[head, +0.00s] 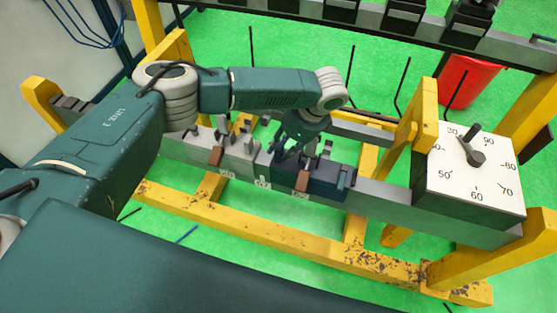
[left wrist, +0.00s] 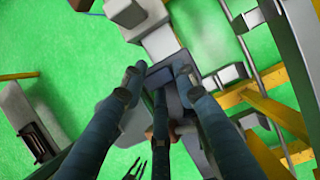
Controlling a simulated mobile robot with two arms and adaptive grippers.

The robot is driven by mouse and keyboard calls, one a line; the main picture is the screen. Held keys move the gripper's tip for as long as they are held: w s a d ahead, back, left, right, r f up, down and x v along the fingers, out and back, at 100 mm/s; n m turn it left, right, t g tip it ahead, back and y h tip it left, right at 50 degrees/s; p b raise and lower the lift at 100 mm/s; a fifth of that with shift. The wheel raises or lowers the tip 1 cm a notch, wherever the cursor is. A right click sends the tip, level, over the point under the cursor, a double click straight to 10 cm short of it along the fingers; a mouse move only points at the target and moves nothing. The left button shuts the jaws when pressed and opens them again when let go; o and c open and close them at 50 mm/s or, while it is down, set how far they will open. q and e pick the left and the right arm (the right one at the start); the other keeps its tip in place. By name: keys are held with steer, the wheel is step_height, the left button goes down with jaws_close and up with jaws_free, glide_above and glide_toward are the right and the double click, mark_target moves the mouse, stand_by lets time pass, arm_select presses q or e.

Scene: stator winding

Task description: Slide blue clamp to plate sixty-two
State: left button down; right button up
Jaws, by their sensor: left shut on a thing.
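The blue clamp (head: 330,186) is a dark blue block seated on the long grey rail (head: 385,198) in the head view. My left gripper (head: 290,150) reaches down from above and is shut on its upper part. In the left wrist view the fingers (left wrist: 160,82) close around a bluish part of the clamp (left wrist: 160,74). Small number plates (head: 262,183) sit along the rail's front edge beside the clamp; their digits are too small to read surely. My right gripper is in neither view.
A grey clamp block (head: 230,155) sits on the rail left of the blue clamp. A dial box (head: 475,170) with a pointer stands at the rail's right end. Yellow frame beams (head: 280,240) surround the rail. Bare rail lies between the blue clamp and the dial box.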

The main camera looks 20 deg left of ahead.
arm_select(q)
steer(key=shift+a, duration=0.7)
steer(key=c, duration=1.4)
jaws_free()
steer(key=shift+d, duration=0.35)
steer(key=shift+o, duration=0.2)
steer(key=shift+w, duration=0.1)
steer(key=v, duration=1.2)
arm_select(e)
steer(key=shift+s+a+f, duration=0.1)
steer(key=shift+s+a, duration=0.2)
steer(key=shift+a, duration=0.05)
arm_select(q)
steer(key=shift+w+d, duration=0.1)
steer(key=shift+w, duration=0.05)
steer(key=shift+c, duration=0.2)
